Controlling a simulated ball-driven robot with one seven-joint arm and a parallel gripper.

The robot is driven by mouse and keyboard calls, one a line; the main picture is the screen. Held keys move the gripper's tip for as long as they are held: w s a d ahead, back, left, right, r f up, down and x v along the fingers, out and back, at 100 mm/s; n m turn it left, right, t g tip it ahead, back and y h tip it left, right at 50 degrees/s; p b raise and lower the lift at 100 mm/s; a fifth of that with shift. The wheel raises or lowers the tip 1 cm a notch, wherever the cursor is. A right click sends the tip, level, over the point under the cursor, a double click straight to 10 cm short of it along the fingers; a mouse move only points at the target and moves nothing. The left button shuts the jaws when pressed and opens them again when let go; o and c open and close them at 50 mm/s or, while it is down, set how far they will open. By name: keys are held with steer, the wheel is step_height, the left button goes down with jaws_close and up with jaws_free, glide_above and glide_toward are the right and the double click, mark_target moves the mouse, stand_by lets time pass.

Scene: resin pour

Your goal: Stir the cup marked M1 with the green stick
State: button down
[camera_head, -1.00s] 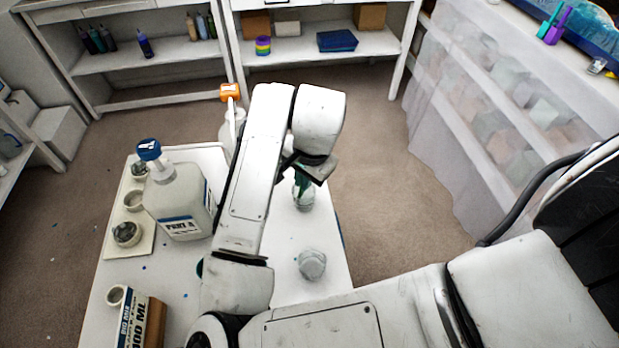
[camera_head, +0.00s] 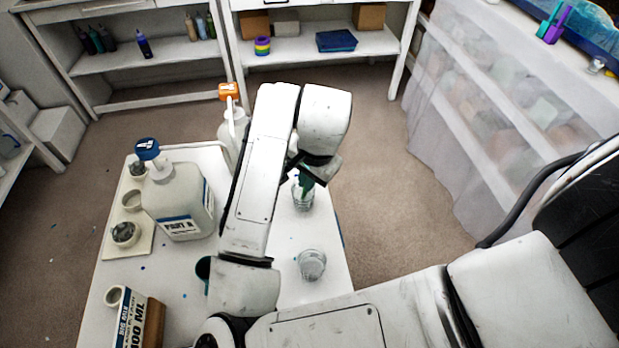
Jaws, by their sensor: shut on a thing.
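My gripper (camera_head: 308,178) is shut on the green stick (camera_head: 306,186), over the right part of the white table (camera_head: 185,290). The stick reaches down into a clear cup (camera_head: 303,198) beneath the gripper. The gripper hides the stick's upper part and part of the cup's rim. A second clear cup (camera_head: 312,264) stands nearer on the table, apart from the gripper. No M1 mark is readable on either cup.
A large Part A jug (camera_head: 180,205) with a blue pump stands left of my arm. An orange-topped bottle (camera_head: 229,130) stands behind it. A tray (camera_head: 140,245) holds small pots. A box (camera_head: 138,320) and a dark teal cup (camera_head: 203,268) are near.

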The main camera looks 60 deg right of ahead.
steer(key=shift+r, duration=0.1)
step_height(320, 180, up, 7)
steer(key=s+p, duration=0.1)
steer(key=p, duration=0.4)
steer(key=shift+s+a+p, duration=0.15)
steer(key=shift+a+p, duration=0.15)
steer(key=shift+r, duration=0.1)
stand_by(0.4)
step_height(320, 180, up, 5)
steer(key=p, duration=0.4)
steer(key=shift+s+d, duration=0.1)
stand_by(0.4)
